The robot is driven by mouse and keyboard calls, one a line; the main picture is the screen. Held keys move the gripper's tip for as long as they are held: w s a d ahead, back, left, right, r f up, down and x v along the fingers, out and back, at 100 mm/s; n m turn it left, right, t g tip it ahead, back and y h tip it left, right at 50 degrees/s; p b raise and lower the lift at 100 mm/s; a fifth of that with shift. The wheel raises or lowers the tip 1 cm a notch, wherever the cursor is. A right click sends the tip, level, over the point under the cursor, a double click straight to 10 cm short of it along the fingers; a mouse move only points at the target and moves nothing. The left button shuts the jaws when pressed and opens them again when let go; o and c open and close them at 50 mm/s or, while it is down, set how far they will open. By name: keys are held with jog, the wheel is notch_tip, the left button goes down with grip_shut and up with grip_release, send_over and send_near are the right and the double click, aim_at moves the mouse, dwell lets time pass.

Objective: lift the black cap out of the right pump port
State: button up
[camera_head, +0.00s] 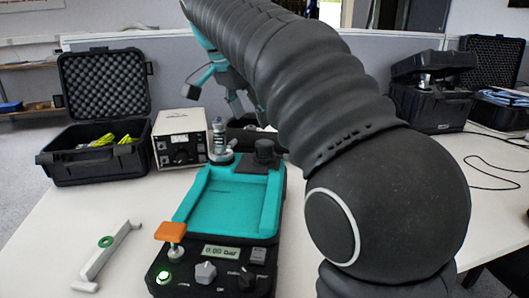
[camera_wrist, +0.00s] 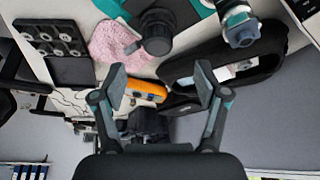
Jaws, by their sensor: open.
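The pump (camera_head: 278,200) is a black and teal unit on the table, its display reading 0.00 bar. The black cap (camera_head: 264,152) sits in the right port at the pump's back edge. In the wrist view the cap (camera_wrist: 157,32) shows near the top, beyond the fingertips. A metal fitting (camera_head: 219,140) stands in the left port and also shows in the wrist view (camera_wrist: 241,26). My gripper (camera_head: 248,108) is above and behind the cap, partly hidden by my arm. In the wrist view my gripper (camera_wrist: 159,84) is open and empty, apart from the cap.
An orange-handled valve (camera_head: 171,233) rises at the pump's front left. A white box (camera_head: 181,138) and an open black case (camera_head: 95,165) stand to the left. A pink cloth (camera_wrist: 112,40) and a black holed tray (camera_wrist: 50,38) lie near the cap in the wrist view.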

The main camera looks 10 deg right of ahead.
aim_at(263, 142)
jog(key=b+x, duration=0.1)
jog(key=x, duration=0.7)
jog(key=shift+d, duration=0.2)
jog(key=c, duration=1.3)
jog(key=shift+r, duration=0.1)
